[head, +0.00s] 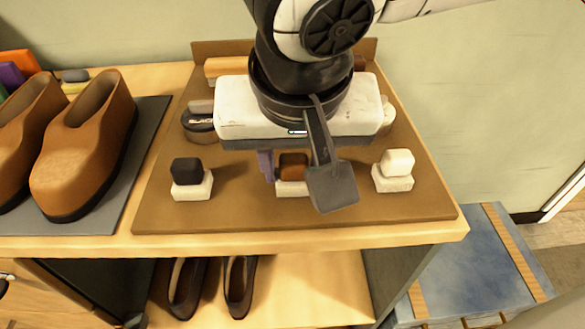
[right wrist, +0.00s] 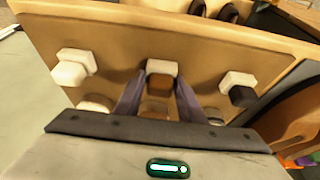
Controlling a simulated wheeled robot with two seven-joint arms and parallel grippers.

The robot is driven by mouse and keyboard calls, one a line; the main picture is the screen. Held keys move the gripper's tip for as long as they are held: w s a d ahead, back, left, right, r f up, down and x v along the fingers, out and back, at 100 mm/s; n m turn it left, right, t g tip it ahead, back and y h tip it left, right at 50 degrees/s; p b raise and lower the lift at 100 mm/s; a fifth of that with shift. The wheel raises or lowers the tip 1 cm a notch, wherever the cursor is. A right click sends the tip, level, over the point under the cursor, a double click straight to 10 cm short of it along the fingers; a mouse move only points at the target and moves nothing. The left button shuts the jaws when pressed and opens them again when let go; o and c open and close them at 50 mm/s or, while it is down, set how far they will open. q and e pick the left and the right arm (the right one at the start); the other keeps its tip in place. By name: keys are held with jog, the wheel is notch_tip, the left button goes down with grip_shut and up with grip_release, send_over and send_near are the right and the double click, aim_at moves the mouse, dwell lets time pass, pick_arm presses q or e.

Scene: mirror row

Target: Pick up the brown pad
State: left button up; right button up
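The brown pad (head: 293,166) is a small dark brown block on a white base, in the middle of a row on the brown board (head: 240,215). It also shows in the right wrist view (right wrist: 160,81), between my finger tips. My right gripper (right wrist: 161,85) is open, with one purple-grey finger on each side of the pad. In the head view its body covers the area behind the pad, and a grey plate hides the right finger. The left finger stands just left of the pad with a small gap. My left gripper is not in view.
A black pad (head: 186,171) stands left and a white pad (head: 398,162) right, each on a white base. A tin (head: 198,118) is behind the black pad. Brown shoes (head: 85,150) stand on a grey mat at left. Dark shoes (head: 240,285) are on the shelf below.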

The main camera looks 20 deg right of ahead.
aim_at(294, 158)
jog(key=c, duration=0.3)
jog(key=shift+r, duration=0.1)
notch_tip(294, 158, up, 8)
jog(key=shift+r+p, duration=0.25)
jog(key=shift+p, duration=0.85)
jog(key=shift+r, duration=0.7)
jog(key=shift+o, duration=1.1)
jog(key=shift+c, duration=0.7)
